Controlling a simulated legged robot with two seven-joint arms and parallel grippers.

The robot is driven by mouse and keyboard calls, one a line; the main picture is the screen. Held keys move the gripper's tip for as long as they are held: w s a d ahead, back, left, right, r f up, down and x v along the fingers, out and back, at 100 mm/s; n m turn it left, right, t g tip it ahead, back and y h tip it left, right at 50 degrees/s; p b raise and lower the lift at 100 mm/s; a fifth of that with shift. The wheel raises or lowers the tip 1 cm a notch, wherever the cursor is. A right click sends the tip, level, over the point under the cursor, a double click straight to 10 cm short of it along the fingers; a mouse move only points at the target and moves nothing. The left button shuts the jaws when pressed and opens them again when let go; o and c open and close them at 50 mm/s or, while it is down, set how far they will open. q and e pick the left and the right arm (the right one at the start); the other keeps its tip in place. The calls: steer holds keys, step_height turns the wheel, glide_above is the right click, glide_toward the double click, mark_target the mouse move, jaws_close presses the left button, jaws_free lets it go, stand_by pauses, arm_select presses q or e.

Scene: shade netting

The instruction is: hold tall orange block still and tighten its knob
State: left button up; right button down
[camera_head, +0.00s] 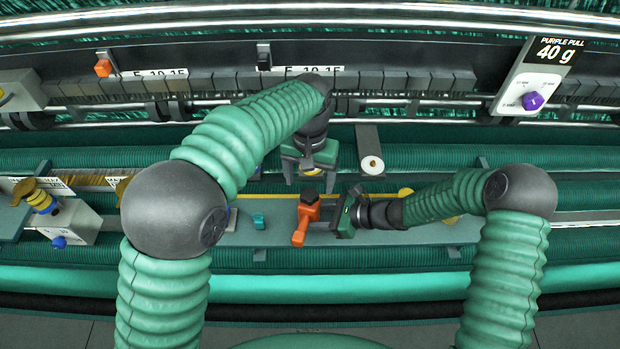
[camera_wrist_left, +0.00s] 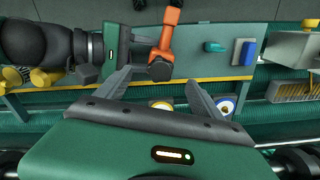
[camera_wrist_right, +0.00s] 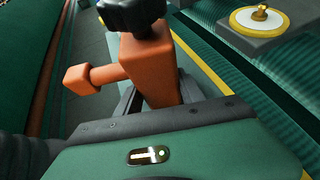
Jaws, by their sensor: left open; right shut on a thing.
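The tall orange block (camera_head: 306,218) stands on the grey rail, with a side arm sticking out and a black lobed knob (camera_head: 309,196) on top. In the right wrist view the block (camera_wrist_right: 150,70) is upright between the fingers, with its knob (camera_wrist_right: 132,14) above them. My right gripper (camera_head: 340,216) is shut on the block from the right. My left gripper (camera_head: 310,178) is open and empty, behind the block in the head view. In the left wrist view the knob (camera_wrist_left: 160,70) lies ahead of and between the open fingers (camera_wrist_left: 158,88), apart from them.
A small teal block (camera_head: 258,220) sits on the rail (camera_head: 380,234) left of the orange block. A grey plate with a white disc (camera_head: 372,165) is behind right. A white box with a blue knob (camera_head: 58,242) stands left. A purple-knob panel (camera_head: 533,100) is at upper right.

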arm_select(q)
steer(key=shift+o, duration=0.3)
step_height(320, 180, up, 12)
arm_select(e)
steer(key=c, duration=0.6)
jaws_free()
steer(key=shift+c, duration=0.2)
